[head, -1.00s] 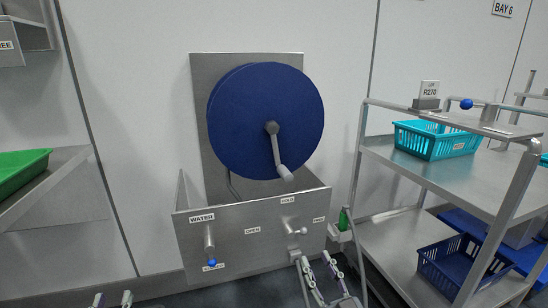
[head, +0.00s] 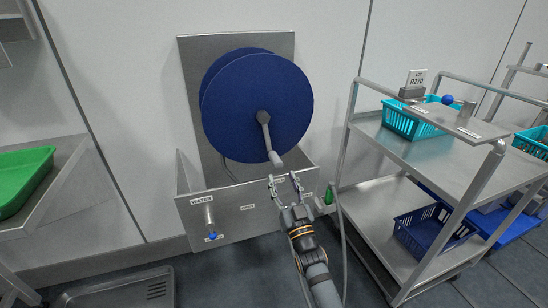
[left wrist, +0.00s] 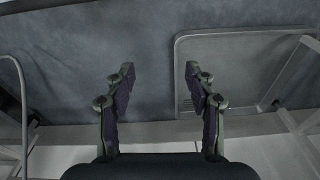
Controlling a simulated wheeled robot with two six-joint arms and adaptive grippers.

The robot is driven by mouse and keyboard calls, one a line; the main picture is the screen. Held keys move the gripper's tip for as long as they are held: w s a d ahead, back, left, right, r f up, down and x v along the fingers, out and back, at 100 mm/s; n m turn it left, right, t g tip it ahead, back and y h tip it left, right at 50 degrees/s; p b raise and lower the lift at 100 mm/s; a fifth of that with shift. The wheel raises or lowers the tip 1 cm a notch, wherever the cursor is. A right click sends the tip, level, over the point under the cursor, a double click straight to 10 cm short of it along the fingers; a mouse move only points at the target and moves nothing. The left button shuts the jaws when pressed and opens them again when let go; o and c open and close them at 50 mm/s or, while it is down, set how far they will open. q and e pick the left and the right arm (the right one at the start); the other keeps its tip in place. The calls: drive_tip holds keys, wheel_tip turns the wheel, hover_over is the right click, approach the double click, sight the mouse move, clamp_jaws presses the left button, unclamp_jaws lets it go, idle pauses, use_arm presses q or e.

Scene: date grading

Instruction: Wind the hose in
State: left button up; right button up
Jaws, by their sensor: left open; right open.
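A large blue hose reel (head: 256,105) is mounted on a steel back plate on the wall. Its grey crank (head: 264,125) hangs from the hub, with a pale handle (head: 275,159) at its lower end. My right gripper (head: 283,178) is open, just below the handle and apart from it in the picture. A hose (head: 342,235) hangs down to the right of my right arm, with a green part (head: 329,194) near its top. My left gripper (left wrist: 160,75) is open and empty above the floor in the left wrist view; it is outside the head view.
A steel box front (head: 245,222) labelled WATER, with a blue-tipped tap (head: 210,225), is below the reel. A steel cart (head: 430,165) with baskets stands right. A green tray (head: 22,180) is left. A steel floor tray (head: 118,291) also shows in the left wrist view (left wrist: 245,33).

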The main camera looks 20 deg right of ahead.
sight(275, 159)
use_arm(q)
drive_tip(key=r, duration=0.2)
drive_tip(key=d+r+b, duration=0.1)
drive_tip(key=r, duration=0.1)
drive_tip(key=shift+s, duration=0.15)
use_arm(e)
drive_tip(key=x, duration=0.8)
drive_tip(key=shift+w, duration=0.2)
use_arm(q)
drive_tip(key=shift+a, duration=0.1)
use_arm(e)
clamp_jaws()
